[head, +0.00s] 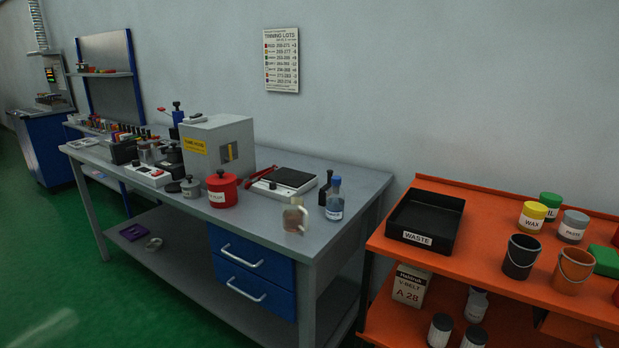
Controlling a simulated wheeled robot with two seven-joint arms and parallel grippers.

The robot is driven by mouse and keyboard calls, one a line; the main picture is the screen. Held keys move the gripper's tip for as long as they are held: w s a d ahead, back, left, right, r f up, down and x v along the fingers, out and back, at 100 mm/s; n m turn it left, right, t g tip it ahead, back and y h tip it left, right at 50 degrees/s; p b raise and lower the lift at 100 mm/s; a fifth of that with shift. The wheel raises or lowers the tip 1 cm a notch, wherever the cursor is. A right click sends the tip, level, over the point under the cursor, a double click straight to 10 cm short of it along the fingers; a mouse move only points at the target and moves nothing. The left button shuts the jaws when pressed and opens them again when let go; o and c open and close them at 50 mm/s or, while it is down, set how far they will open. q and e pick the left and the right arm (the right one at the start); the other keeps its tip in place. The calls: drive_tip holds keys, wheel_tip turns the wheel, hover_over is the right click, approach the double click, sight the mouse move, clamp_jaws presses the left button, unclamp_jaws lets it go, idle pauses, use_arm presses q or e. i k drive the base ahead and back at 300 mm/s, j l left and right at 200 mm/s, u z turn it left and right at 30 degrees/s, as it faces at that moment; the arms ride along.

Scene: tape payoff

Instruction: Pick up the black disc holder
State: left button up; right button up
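I see no item that I can surely tell as the black disc holder. Several small dark items stand on the left part of the grey bench (335,188). Among them are a black boxy item (123,151) and a dark round item (174,156) beside a grey box with a yellow label (232,137). They are too small to make out in detail, and the grey box may hide part of the bench behind it. Neither of my grippers is in view.
A red lidded pot (222,191), a scale-like device (285,181) and bottles (334,200) stand on the bench's right part. An orange cart (490,250) with a black waste tray (413,237) stands at right. Green floor (60,290) is open at front left.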

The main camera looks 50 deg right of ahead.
sight(322, 200)
drive_tip(key=i+z, duration=0.3)
drive_tip(key=i, duration=0.4)
drive_tip(key=i+j+z, duration=0.2)
drive_tip(key=i+z, duration=0.15)
drive_tip(key=i, duration=0.3)
